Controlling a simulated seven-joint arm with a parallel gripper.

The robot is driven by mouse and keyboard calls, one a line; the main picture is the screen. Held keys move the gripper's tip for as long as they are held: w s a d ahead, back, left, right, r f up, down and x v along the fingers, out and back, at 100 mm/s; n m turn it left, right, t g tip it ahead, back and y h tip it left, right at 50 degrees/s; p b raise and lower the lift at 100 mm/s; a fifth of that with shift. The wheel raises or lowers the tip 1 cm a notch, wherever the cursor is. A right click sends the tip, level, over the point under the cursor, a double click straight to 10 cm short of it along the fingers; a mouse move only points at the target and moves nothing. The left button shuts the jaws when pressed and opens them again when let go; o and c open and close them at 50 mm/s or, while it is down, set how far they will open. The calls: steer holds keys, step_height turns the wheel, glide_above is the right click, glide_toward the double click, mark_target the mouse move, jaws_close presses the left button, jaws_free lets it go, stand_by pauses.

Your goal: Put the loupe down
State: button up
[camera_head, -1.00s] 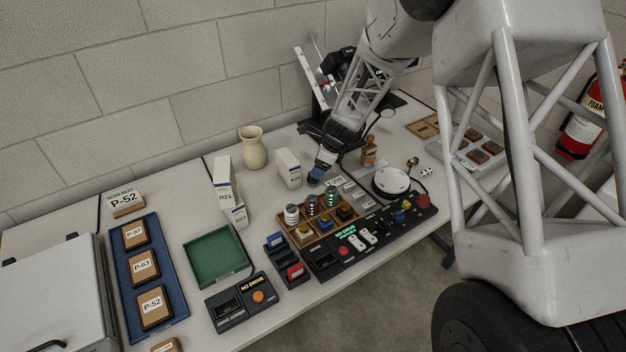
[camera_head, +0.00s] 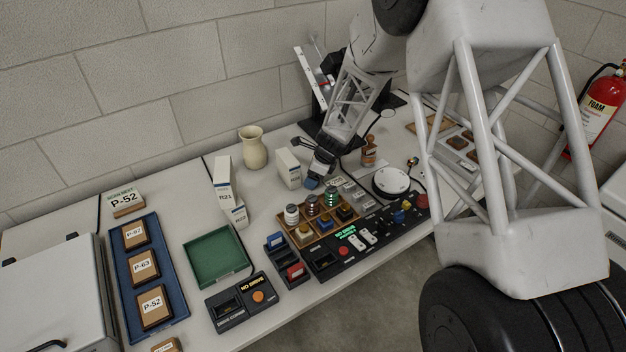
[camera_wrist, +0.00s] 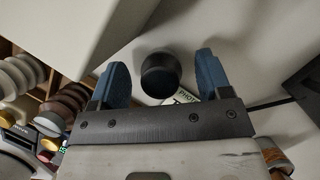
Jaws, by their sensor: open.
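The loupe, a short black cylinder (camera_wrist: 160,74), shows in the wrist view on the pale table between my gripper's two blue fingers. Gaps show on both sides of it. My gripper (camera_wrist: 158,82) is open around or just above the loupe; I cannot tell the exact height. In the head view my gripper (camera_head: 312,183) is low over the table, between a white box and the wooden tray of spools. The loupe is hidden there. A white label card (camera_wrist: 182,97) lies by the loupe, partly covered by it and a finger.
The white box (camera_head: 288,169) stands close on the left of my gripper. The wooden spool tray (camera_head: 302,239) and black control panel (camera_head: 330,266) are in front. A brown bottle (camera_head: 368,151) and round white plate (camera_head: 391,183) are to the right. A green tray (camera_head: 216,281) is farther left.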

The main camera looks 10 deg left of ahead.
steer(key=c, duration=1)
steer(key=shift+c, duration=0.2)
steer(key=shift+r, duration=0.1)
step_height(320, 180, up, 18)
stand_by(0.3)
stand_by(0.5)
